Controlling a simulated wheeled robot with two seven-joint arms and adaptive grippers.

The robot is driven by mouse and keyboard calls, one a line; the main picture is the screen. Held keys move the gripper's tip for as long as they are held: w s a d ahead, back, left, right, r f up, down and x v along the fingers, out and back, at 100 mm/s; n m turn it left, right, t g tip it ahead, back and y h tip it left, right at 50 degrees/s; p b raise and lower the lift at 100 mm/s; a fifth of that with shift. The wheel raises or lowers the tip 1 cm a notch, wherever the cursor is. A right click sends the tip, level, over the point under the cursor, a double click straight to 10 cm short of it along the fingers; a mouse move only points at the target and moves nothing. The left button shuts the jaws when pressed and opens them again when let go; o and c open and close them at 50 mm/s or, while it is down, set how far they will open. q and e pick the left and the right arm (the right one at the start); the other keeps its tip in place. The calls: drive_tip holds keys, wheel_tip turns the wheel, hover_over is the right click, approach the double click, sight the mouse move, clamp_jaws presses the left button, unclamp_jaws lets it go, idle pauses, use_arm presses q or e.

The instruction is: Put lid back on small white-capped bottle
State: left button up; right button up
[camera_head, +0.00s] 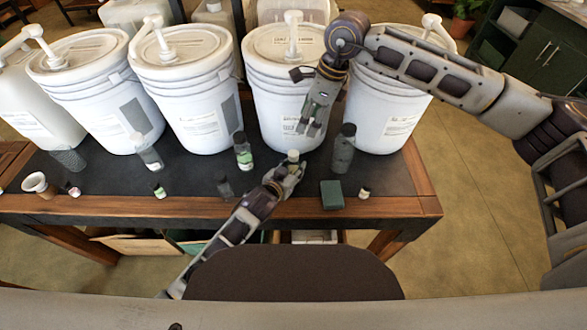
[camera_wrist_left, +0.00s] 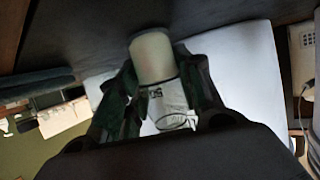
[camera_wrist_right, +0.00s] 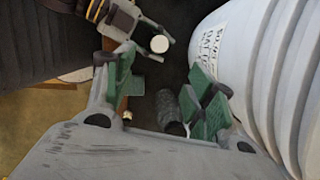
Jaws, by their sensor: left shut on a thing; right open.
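The small bottle with a cream-white cap (camera_head: 293,155) is held over the table's front part by my left gripper (camera_head: 287,172). In the left wrist view the cap (camera_wrist_left: 152,57) sits at the end of the white-labelled bottle (camera_wrist_left: 168,105), between the fingers. My right gripper (camera_head: 312,122) is above and slightly right of the cap, pointing down, apart from it. In the right wrist view its green-padded fingers (camera_wrist_right: 163,82) are spread with nothing gripped. The round cap top (camera_wrist_right: 159,43) shows beyond them.
A dark bottle (camera_head: 344,150) stands close to the right of my grippers. Large white pump buckets (camera_head: 285,95) line the back. A green box (camera_head: 332,195) and a tiny capped bottle (camera_head: 365,192) are at the front right. Several small bottles stand on the left.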

sight(294, 153)
drive_tip(key=shift+s+a+f, duration=0.2)
drive_tip(key=shift+s+f, duration=0.05)
drive_tip(key=shift+f, duration=0.15)
drive_tip(key=shift+s+a+f+n+t+h, duration=0.15)
drive_tip(key=shift+s+a+n+t+h, duration=0.3)
drive_tip(key=shift+n, duration=3.3)
drive_tip(key=shift+s+a+f+n+t+h, duration=0.15)
drive_tip(key=shift+s+a+n+t+h, duration=0.35)
drive_tip(key=shift+n, duration=3.2)
drive_tip(key=shift+s+a+f+n+t+h, duration=0.25)
drive_tip(key=shift+a+n, duration=0.35)
drive_tip(key=shift+n, duration=3.15)
drive_tip(key=shift+w+r, duration=0.1)
drive_tip(key=shift+x, duration=6)
